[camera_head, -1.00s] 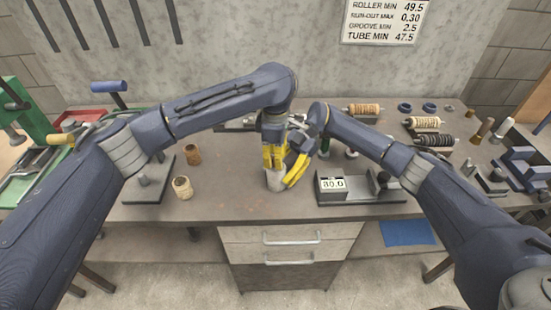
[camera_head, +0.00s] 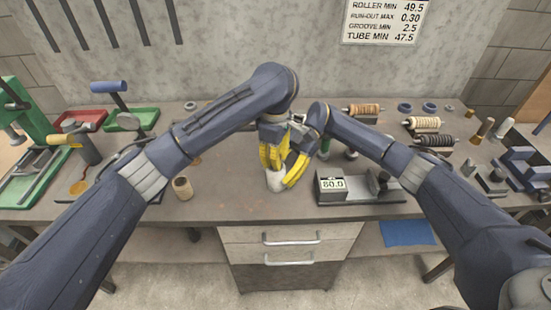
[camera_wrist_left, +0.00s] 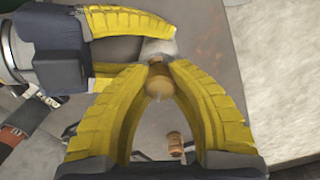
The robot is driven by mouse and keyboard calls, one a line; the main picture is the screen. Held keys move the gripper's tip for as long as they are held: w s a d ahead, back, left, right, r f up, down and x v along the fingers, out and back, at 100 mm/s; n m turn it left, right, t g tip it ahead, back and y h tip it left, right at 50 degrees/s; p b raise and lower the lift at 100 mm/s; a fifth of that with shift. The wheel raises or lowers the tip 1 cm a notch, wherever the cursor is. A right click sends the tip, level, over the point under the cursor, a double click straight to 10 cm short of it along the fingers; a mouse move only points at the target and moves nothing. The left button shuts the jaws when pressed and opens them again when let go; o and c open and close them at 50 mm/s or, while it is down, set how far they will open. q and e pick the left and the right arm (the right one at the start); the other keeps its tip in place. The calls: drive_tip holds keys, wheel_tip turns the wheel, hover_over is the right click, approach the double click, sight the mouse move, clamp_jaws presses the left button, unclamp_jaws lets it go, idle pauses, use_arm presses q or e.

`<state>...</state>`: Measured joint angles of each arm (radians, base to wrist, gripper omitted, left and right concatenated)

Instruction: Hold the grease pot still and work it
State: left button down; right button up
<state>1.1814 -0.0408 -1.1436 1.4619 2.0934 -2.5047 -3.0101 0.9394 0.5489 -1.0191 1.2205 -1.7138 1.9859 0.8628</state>
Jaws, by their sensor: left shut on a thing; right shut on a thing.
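The grease pot (camera_head: 276,183) is a small pale grey pot on the bench front, below both grippers; its top also shows in the left wrist view (camera_wrist_left: 158,47). My left gripper (camera_head: 270,158) is above the pot. In the left wrist view its yellow fingertips close on a brown, rounded wooden handle (camera_wrist_left: 158,83) at the pot's mouth. What the handle has at its lower end is hidden. My right gripper (camera_head: 293,177) comes from the right and is shut on the pot, one yellow finger against its side. The far side of its grip is hidden.
A gauge block reading 80.0 (camera_head: 331,184) stands right of the pot. A tan roller (camera_head: 182,187) stands to the left. Red (camera_head: 82,120) and green (camera_head: 135,117) trays lie at the back left. Wound rollers (camera_head: 424,123) lie at the right.

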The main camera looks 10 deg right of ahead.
use_arm(q)
drive_tip(key=shift+w+a, duration=0.1)
drive_tip(key=c, duration=1.1)
unclamp_jaws()
drive_tip(key=shift+o, duration=0.2)
wheel_tip(320, 180, up, 12)
use_arm(e)
drive_tip(key=o, duration=0.9)
drive_tip(key=shift+o, duration=0.2)
